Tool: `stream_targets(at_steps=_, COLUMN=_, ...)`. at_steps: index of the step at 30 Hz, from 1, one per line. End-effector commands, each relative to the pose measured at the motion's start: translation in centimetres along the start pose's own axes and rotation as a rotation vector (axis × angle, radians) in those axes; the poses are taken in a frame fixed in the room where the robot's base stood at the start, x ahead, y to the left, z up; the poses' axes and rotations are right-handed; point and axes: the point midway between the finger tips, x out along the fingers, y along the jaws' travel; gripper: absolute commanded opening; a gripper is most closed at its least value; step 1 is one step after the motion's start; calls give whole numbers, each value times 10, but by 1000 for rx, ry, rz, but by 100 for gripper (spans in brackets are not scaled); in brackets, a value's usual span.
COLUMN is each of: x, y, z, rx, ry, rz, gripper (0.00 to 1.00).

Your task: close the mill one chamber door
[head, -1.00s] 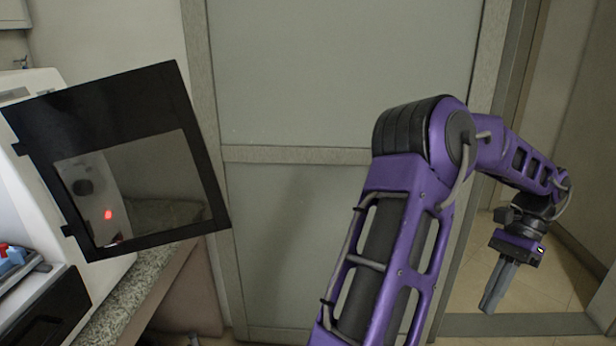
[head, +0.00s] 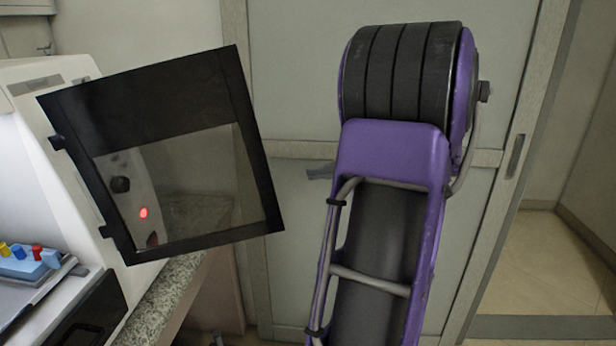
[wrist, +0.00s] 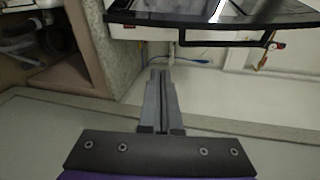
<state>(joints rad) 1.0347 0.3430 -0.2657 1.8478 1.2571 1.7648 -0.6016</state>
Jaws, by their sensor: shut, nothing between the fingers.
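The chamber door (head: 155,105), a black-framed panel with a clear window, stands open in the head view. It swings out from the white mill (head: 50,120), with its hinges on the left side. A red light and a dark knob show through the window. My gripper (wrist: 162,76) is shut and empty in the wrist view, its grey fingers together. In the head view my arm hides most of the gripper; a small grey tip at the arm's left edge looks like its fingers, to the right of the door and apart from it.
A granite counter (head: 160,300) runs under the mill. A blue holder (head: 28,266) with coloured pieces sits inside the lit chamber. A dark glossy panel edge (wrist: 215,20) shows ahead in the wrist view; I cannot tell whether it is the door. A grey wall door stands behind.

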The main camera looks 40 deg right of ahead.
Motion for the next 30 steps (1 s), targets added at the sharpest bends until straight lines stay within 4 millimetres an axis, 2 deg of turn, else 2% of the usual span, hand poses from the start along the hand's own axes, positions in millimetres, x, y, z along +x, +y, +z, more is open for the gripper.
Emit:
stream_targets(at_steps=12, x=87, y=1, z=1, rx=3, ry=-4, rz=2, gripper=0)
stream_targets(at_steps=16, x=77, y=0, z=20, rx=1, ry=3, rz=2, gripper=0)
stream_targets(at_steps=21, x=72, y=0, z=35, rx=3, ry=1, rz=2, gripper=0)
stream_targets(at_steps=30, x=71, y=1, z=38, rx=3, ry=0, rz=2, gripper=0)
